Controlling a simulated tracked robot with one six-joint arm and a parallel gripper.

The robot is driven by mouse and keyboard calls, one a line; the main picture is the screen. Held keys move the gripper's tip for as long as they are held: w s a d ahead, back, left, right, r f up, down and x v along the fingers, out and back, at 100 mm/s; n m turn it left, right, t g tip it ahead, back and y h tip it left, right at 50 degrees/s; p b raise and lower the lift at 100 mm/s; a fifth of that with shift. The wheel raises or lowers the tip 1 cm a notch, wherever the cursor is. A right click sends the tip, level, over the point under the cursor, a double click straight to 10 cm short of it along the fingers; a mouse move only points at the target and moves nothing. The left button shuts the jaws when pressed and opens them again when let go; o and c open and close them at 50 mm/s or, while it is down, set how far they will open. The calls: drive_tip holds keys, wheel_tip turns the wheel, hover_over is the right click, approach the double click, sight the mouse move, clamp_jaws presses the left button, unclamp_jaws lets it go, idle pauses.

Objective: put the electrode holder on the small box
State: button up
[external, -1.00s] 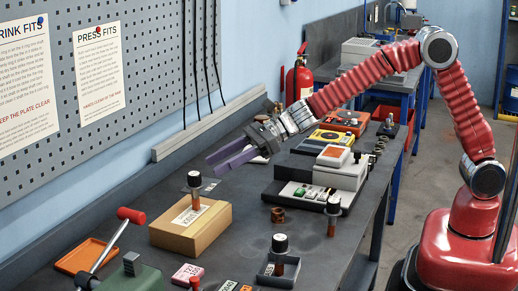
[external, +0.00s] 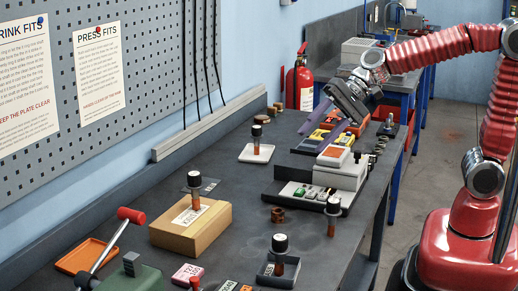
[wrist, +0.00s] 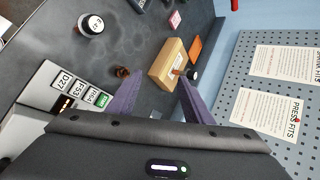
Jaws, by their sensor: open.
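A copper-coloured electrode holder with a black cap (external: 194,192) stands upright on the small cardboard box (external: 172,232). The box also shows in the wrist view (wrist: 166,64), with that holder's cap (wrist: 193,74) at its far side. My gripper (external: 331,126), with purple fingers, is open and empty. It is raised above the back part of the bench, well apart from the box. Its fingers are spread in the wrist view (wrist: 157,92).
A black tray with a light grey device (external: 342,172) and a yellow meter (external: 322,140) lie near my gripper. A copper ring (external: 277,215) lies mid-bench. An orange tray (external: 85,257) and a red-knobbed lever (external: 131,215) are near the box. The bench between box and ring is clear.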

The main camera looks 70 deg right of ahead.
drive_tip(key=s+d+f+n+h, duration=0.2)
drive_tip(key=s+d+n+h, duration=0.2)
drive_tip(key=s+d, duration=0.5)
drive_tip(key=s+d+f+n+h, duration=0.3)
drive_tip(key=s+d+n, duration=0.3)
drive_tip(key=s+d, duration=0.3)
drive_tip(key=shift+s+d+g+h, duration=0.15)
drive_tip(key=shift+d+g+h, duration=0.2)
drive_tip(key=shift+d, duration=0.6)
